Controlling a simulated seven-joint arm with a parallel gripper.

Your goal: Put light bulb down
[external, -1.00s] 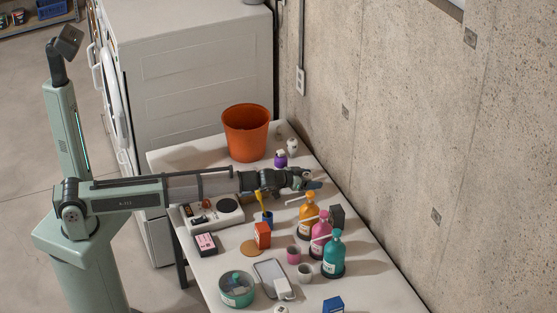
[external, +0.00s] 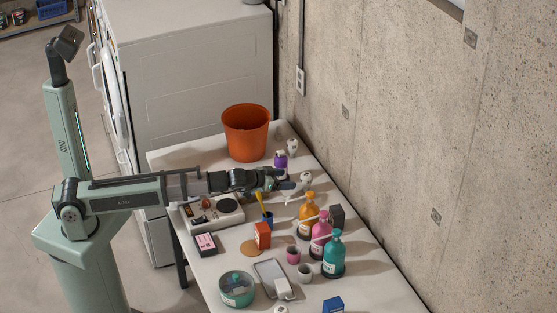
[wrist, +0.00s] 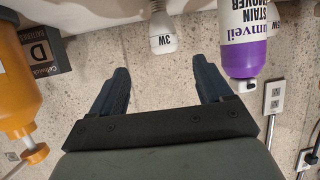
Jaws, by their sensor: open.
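A white light bulb (external: 304,180) marked 3W is on the table just right of my gripper's tips. In the wrist view the bulb (wrist: 163,32) appears at top centre, beyond the fingers and apart from them. My gripper (external: 290,186) is open and low over the table. In the wrist view the space between its fingertips (wrist: 164,82) is empty. A second white bulb (external: 292,147) is farther back, behind the purple bottle (external: 281,160); in the wrist view the purple bottle mostly hides it.
The orange bottle (external: 308,212) stands in front of the bulb, with a dark battery box (external: 337,216) beside it. Pink (external: 320,235) and teal (external: 333,253) bottles follow nearer. An orange bucket (external: 245,133) stands at the back. The concrete wall (external: 400,120) borders the table's right side.

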